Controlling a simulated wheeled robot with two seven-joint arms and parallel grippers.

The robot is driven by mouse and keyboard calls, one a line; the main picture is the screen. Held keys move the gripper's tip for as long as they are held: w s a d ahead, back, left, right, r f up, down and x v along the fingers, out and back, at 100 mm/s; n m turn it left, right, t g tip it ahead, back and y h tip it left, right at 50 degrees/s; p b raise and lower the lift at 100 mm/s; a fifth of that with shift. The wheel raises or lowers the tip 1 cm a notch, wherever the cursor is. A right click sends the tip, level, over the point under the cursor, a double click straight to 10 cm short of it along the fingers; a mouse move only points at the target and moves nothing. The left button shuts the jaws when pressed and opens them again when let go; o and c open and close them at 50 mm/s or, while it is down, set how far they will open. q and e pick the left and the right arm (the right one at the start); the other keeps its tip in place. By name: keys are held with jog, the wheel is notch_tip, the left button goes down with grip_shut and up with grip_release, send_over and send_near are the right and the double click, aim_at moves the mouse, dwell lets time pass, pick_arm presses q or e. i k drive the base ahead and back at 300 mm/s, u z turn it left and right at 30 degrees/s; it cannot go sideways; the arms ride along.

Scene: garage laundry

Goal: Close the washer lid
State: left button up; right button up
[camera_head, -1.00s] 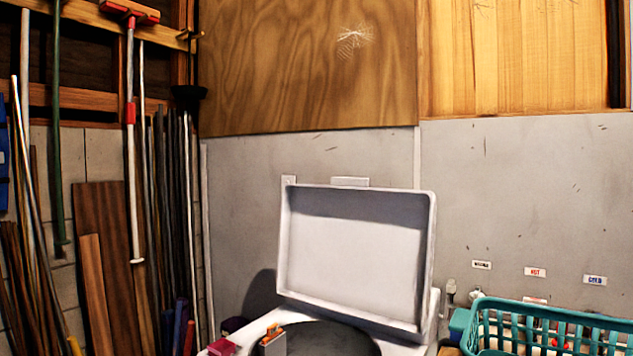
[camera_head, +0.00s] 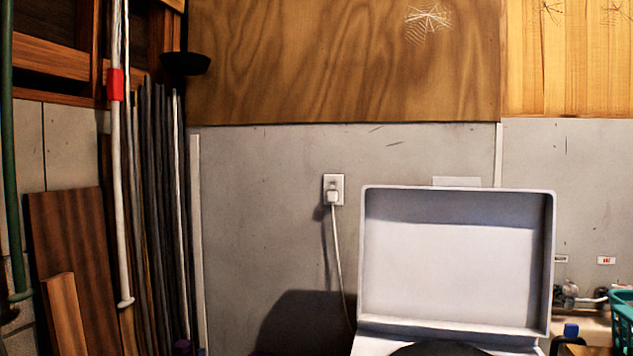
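The washer lid (camera_head: 455,260) is a white, shallow rectangular panel with a raised rim. It stands open and upright at the lower right, with its inner side facing me. Below it, the top of the washer (camera_head: 385,346) shows at the bottom edge, with part of the dark round drum opening (camera_head: 440,349). The rest of the washer is cut off by the frame. Neither of my grippers is in view.
A teal basket (camera_head: 622,318) is partly in view at the right edge. Pipes and valves (camera_head: 570,293) are on the wall beside the lid. A wall outlet with a plugged-in cord (camera_head: 333,191) is left of the lid. Boards (camera_head: 75,260) and poles lean at the left.

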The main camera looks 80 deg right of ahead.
aim_at(453, 253)
jog(key=i, duration=0.25)
jog(key=z, duration=3.5)
